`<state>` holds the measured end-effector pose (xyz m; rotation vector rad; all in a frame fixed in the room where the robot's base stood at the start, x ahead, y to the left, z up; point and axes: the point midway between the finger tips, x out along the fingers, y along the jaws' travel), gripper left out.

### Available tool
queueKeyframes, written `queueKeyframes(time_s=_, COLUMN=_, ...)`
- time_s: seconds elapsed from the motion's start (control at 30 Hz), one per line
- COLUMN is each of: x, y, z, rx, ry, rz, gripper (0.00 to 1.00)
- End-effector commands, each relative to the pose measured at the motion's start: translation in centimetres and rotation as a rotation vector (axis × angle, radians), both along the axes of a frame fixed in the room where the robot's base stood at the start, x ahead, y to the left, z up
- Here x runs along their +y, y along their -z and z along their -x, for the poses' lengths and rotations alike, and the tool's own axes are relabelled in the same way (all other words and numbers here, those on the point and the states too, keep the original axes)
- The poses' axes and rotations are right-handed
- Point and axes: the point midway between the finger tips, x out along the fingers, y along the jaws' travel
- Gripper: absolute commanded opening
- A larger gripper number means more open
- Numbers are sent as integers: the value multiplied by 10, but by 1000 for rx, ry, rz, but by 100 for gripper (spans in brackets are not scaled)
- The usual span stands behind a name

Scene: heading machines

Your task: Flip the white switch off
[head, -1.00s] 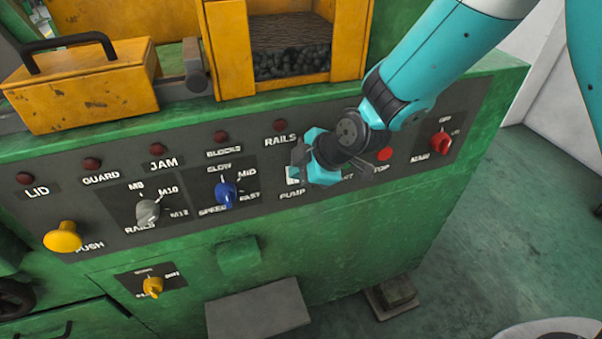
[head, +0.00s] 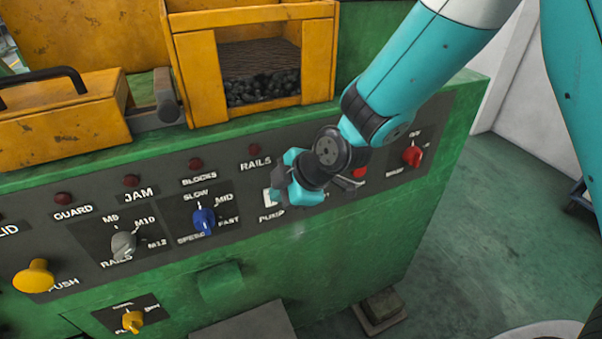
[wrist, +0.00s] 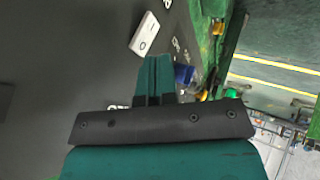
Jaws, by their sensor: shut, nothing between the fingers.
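The white switch (head: 268,198) is a small rocker on the dark panel above the PUMP label. In the head view my gripper (head: 280,192) is just at its right and hides part of it. In the wrist view the white switch (wrist: 145,34) shows whole, ahead and a little left of the fingers, with a small mark on its lower end. My gripper (wrist: 155,62) is shut and empty, its teal fingers pressed together. The fingertips look apart from the switch in the wrist view; the exact gap in depth I cannot tell.
On the panel are a blue speed knob (head: 203,221), a grey knob (head: 123,245), a red button (head: 360,172), a red knob (head: 412,155) and a yellow push button (head: 34,276). Yellow housings (head: 250,60) stand above. Open floor (head: 490,220) lies to the right.

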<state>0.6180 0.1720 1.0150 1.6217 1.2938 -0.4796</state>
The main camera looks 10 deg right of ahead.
Motion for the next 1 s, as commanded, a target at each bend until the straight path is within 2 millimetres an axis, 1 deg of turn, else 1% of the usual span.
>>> queueKeyframes(time_s=0.07, x=0, y=-1, z=13, rx=-2, ry=-8, rz=-1, gripper=0)
queueKeyframes(time_s=0.3, x=-26, y=-48, z=21, rx=-8, ry=-3, rz=-4, gripper=0)
queueKeyframes(time_s=0.4, x=-35, y=-65, z=24, rx=-7, ry=-3, rz=-2, gripper=0)
queueKeyframes(time_s=0.5, x=-41, y=-78, z=27, rx=-4, ry=-5, rz=-2, gripper=0)
queueKeyframes(time_s=0.6, x=-45, y=-85, z=28, rx=-2, ry=-5, rz=-1, gripper=0)
queueKeyframes(time_s=0.7, x=-47, y=-89, z=29, rx=-2, ry=-6, rz=-1, gripper=0)
queueKeyframes(time_s=1.0, x=-47, y=-90, z=29, rx=1, ry=-6, rz=-1, gripper=0)
